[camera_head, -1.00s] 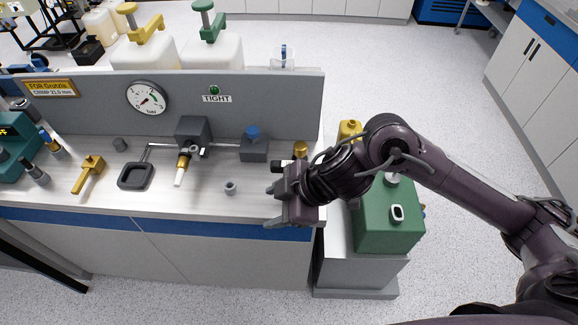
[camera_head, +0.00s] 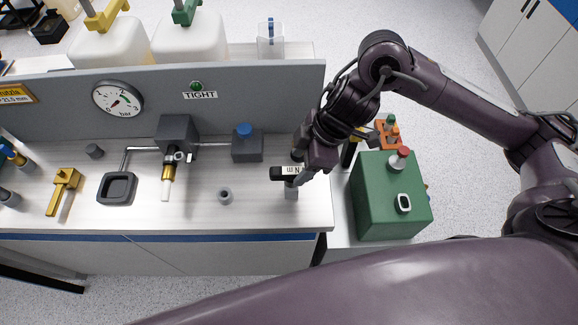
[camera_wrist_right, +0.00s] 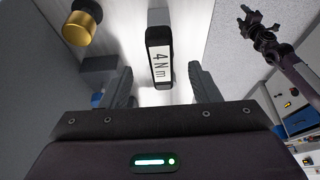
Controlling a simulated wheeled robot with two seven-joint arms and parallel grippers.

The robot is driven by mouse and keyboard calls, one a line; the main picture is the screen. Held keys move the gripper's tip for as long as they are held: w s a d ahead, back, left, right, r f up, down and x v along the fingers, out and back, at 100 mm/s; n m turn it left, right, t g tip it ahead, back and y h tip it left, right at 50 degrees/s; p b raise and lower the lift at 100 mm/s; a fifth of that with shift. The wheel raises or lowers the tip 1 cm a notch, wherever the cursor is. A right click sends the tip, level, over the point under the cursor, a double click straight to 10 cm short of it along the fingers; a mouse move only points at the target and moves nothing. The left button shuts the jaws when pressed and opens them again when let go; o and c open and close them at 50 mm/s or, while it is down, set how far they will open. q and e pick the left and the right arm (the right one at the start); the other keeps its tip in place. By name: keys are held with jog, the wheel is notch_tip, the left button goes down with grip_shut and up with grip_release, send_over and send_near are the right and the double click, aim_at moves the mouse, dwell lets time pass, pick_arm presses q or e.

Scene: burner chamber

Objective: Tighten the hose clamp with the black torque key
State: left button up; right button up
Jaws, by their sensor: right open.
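The black torque key (camera_head: 287,173), with a white "4 Nm" label, stands on a grey holder (camera_head: 291,191) near the bench's right end. In the right wrist view the key (camera_wrist_right: 159,57) lies between and beyond the spread fingers. My right gripper (camera_head: 305,172) is open beside the key; the head view does not show whether it touches. A small silver ring with a screw, seemingly the hose clamp (camera_head: 178,157), is at the brass fitting (camera_head: 168,172) above the white hose end (camera_head: 166,190). My left gripper is not in view.
The grey back panel (camera_head: 250,95) carries a gauge (camera_head: 118,98). A green box (camera_head: 385,200) is at right.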

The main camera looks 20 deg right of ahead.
aim_at(288, 177)
jog(key=shift+s+x, duration=0.2)
jog(key=shift+x, duration=0.85)
jog(key=x, duration=0.4)
jog(key=shift+w+a+f+p, duration=0.1)
jog(key=shift+w+a+p, duration=0.1)
jog(key=shift+p, duration=0.1)
jog(key=shift+f, duration=0.1)
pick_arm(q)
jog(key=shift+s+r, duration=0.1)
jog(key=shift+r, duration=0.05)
pick_arm(e)
jog(key=c, duration=1.2)
pick_arm(q)
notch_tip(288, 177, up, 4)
jog(key=p, duration=0.3)
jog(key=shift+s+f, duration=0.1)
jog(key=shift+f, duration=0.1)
pick_arm(e)
notch_tip(288, 177, up, 20)
jog(key=shift+r, duration=0.1)
